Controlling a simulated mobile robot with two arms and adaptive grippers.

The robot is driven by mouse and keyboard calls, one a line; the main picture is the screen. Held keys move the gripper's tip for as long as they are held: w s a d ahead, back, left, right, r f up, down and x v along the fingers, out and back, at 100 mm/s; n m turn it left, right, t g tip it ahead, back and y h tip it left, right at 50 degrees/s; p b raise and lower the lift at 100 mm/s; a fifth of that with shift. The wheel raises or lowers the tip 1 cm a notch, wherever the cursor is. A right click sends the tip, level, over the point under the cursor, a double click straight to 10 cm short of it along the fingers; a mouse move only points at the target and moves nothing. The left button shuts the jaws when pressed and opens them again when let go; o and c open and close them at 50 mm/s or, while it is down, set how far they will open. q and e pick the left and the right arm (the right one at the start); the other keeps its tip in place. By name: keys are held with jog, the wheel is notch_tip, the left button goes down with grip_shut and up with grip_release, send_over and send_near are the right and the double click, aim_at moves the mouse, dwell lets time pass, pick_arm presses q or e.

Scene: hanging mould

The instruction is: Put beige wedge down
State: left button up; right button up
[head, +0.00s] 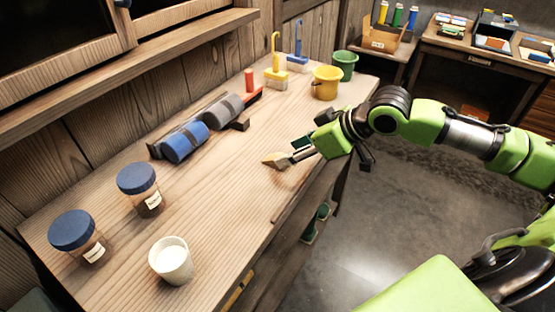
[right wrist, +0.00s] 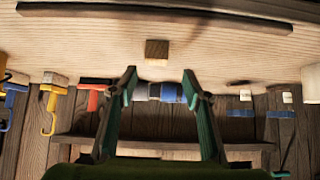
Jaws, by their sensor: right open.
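The beige wedge (head: 275,159) is on the wooden workbench, near its right edge, just off the fingertips of my right gripper. In the right wrist view the wedge (right wrist: 157,50) shows as a small tan block against the bench top, between the lines of the two fingers but beyond their tips. My right gripper (head: 297,152) is low over the bench, reaching in from the right. In the wrist view its green fingers (right wrist: 159,84) stand wide apart with nothing between them. My left gripper does not show.
The workbench (head: 230,215) holds two blue-lidded jars (head: 140,188), a white cup (head: 171,260), blue and grey rollers (head: 185,142), a yellow bucket (head: 326,82) and a green bucket (head: 344,65). Bare bench top lies around the wedge. A second desk (head: 470,45) stands behind.

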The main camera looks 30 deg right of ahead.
aim_at(276, 156)
jog(key=shift+x, duration=0.75)
jog(key=shift+w+d+p+x, duration=0.1)
jog(key=shift+p+x, duration=0.15)
jog(key=shift+x, duration=1.05)
jog(key=shift+w+d+p+x, duration=0.15)
jog(key=shift+p+x, duration=0.1)
jog(key=shift+x, duration=1.05)
jog(key=shift+r, duration=0.1)
jog(key=c, duration=1.1)
jog(key=shift+r, duration=0.1)
